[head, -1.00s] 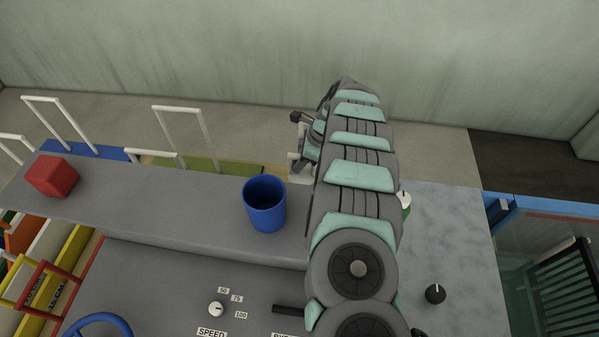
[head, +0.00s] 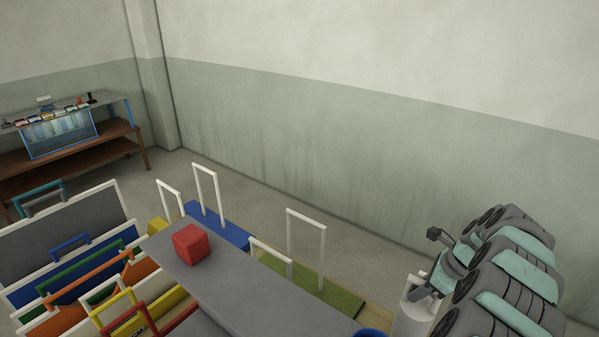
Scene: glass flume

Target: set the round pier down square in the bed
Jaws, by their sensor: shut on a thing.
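My gripper (head: 420,286) is at the lower right of the head view, on the end of my grey and teal arm. It is shut at the white handle on top of a pale grey cylinder, which looks like the round pier (head: 411,322). The pier looks about upright. Its lower part is cut off by the frame's bottom edge, so what is under it does not show. The fingertips are small and partly hidden by the arm. No flume bed can be made out near the pier.
A grey ledge (head: 232,293) carries a red block (head: 191,245). A blue cup (head: 371,333) barely shows at the bottom edge. Coloured handled panels fill the lower left. A blue-framed tank (head: 60,134) stands far left.

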